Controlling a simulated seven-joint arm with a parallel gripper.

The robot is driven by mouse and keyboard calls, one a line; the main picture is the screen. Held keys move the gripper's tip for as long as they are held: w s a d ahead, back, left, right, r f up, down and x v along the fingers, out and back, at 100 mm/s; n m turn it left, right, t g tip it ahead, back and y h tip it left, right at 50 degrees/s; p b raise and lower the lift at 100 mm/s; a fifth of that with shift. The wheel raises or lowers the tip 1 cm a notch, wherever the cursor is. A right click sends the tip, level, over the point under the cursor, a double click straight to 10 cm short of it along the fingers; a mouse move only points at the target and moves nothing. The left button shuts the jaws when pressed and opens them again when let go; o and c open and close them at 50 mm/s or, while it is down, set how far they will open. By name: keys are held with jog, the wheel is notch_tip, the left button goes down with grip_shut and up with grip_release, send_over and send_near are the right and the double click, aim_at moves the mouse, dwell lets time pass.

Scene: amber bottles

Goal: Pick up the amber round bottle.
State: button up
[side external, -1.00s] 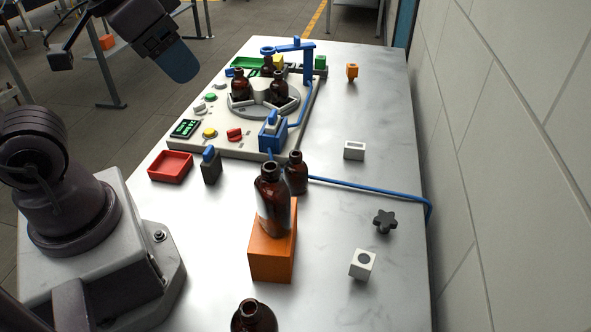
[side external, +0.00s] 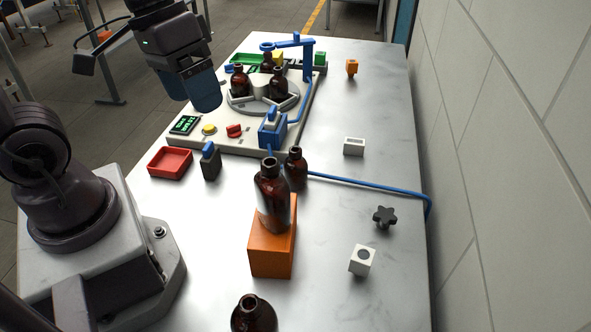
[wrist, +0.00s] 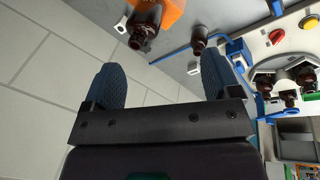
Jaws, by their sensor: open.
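Several amber bottles are in view, and I cannot tell for certain which is the round one. A tall bottle (side external: 271,200) stands on an orange block (side external: 272,252). A smaller, round-shouldered bottle (side external: 296,172) stands on the table just behind it. Another bottle (side external: 254,315) is cut off at the bottom edge. More sit on the round turntable (side external: 238,104). My gripper (side external: 190,98) is open and empty, high at upper left, away from all bottles. The wrist view shows its blue fingers spread (wrist: 162,82), with the tall bottle (wrist: 145,28) and smaller bottle (wrist: 199,42) beyond.
A control panel with buttons and a blue post (side external: 308,62) stands at the back. A red tray (side external: 171,162) and a dark blue-topped block (side external: 211,162) lie left. A blue hose (side external: 365,187) crosses the table. White blocks (side external: 361,261) and a black knob (side external: 384,216) lie right.

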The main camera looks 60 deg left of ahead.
notch_tip(320, 180, down, 5)
jog(key=w+d+n+g+h, duration=0.2)
jog(key=w+n+g+h, duration=0.15)
jog(key=h, duration=0.25)
jog(key=n+t+h, duration=0.4)
jog(key=n+t, duration=1.2)
jog(key=n, duration=0.2)
send_over(290, 158)
jog(key=s+d, duration=0.2)
jog(key=s, duration=0.4)
notch_tip(290, 158, down, 12)
jog(key=a+f+n+t+y, duration=0.1)
jog(key=f+n+y, duration=0.1)
jog(key=n+y, duration=0.1)
jog(key=f+n+t+y, duration=0.1)
jog(key=f+n+y, duration=0.2)
jog(key=n+y, duration=0.1)
jog(key=a+f+n+t+y, duration=0.1)
jog(key=f+n+y, duration=0.1)
jog(key=n+y, duration=0.1)
jog(key=shift+a+f+n+t, duration=0.35)
jog(key=shift+n, duration=0.2)
jog(key=shift+w+f+y, duration=0.1)
jog(key=shift+w+y, duration=0.05)
jog(key=shift+y, duration=0.25)
jog(key=w, duration=0.7)
jog(key=shift+w+d, duration=0.1)
jog(key=shift+d, duration=0.25)
jog(key=c, duration=1)
jog(key=shift+c, duration=0.2)
